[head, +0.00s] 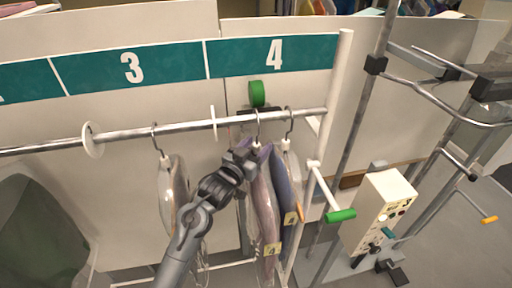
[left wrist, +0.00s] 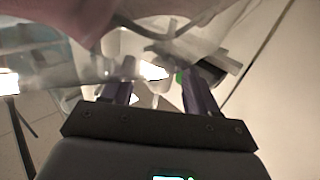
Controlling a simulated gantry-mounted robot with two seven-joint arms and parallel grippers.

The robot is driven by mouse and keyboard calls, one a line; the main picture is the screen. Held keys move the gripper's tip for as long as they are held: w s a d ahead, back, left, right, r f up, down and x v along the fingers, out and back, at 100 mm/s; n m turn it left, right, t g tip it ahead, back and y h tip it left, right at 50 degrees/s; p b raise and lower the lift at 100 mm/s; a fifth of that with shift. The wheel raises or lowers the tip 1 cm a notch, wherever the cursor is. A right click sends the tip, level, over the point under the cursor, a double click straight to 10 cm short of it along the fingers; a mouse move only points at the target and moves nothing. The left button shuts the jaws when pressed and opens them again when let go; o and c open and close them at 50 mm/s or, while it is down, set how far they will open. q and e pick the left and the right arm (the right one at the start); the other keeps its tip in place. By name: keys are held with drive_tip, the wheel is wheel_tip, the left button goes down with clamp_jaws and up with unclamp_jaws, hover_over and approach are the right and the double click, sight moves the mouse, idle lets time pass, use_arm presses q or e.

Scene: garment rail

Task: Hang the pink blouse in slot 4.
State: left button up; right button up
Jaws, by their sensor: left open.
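The pink blouse (head: 262,215), in a clear cover with a yellow tag marked 4, hangs upright under the number 4 sign (head: 274,53). Its hook is on the rail (head: 235,121), right of a white ring divider (head: 213,122). My left gripper (head: 244,152) is at the blouse's upper left, just below the hook, and is open. In the left wrist view its two fingers (left wrist: 158,88) stand apart, with pale, blurred shapes between them. I cannot tell whether they touch the blouse. My right gripper is out of view.
A blue-purple garment (head: 284,185), also tagged 4, hangs close right of the blouse. A pale covered garment (head: 174,195) hangs in slot 3. A white upright post (head: 329,110) ends the rail. A white control box (head: 380,212) stands to the right. The rail's left part is clear.

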use_arm(q)
drive_tip(key=shift+s+f, duration=0.1)
drive_tip(key=shift+s+a, duration=0.35)
drive_tip(key=shift+s, duration=0.1)
drive_tip(key=b+v, duration=0.2)
drive_tip(key=v, duration=0.7)
drive_tip(key=s+a+f+n+g+y+p, duration=0.2)
drive_tip(key=s+f+p, duration=0.1)
drive_tip(key=s+f, duration=0.5)
drive_tip(key=s+a+f+n+g+y+p, duration=0.1)
drive_tip(key=s+a+f+g+p, duration=0.15)
drive_tip(key=s+f, duration=0.6)
drive_tip(key=s+a+f+g+y+p, duration=0.1)
drive_tip(key=s+a+g+y+p, duration=0.1)
drive_tip(key=s+a, duration=0.4)
drive_tip(key=s+a+f+n+g+y+p, duration=0.1)
drive_tip(key=s+a+g+y, duration=0.2)
drive_tip(key=s, duration=1.1)
drive_tip(key=a+g, duration=0.2)
drive_tip(key=a, duration=0.1)
drive_tip(key=shift+f+y+p, duration=0.2)
drive_tip(key=shift+y+p, duration=0.2)
drive_tip(key=shift+s+g, duration=0.1)
drive_tip(key=shift+g, duration=0.15)
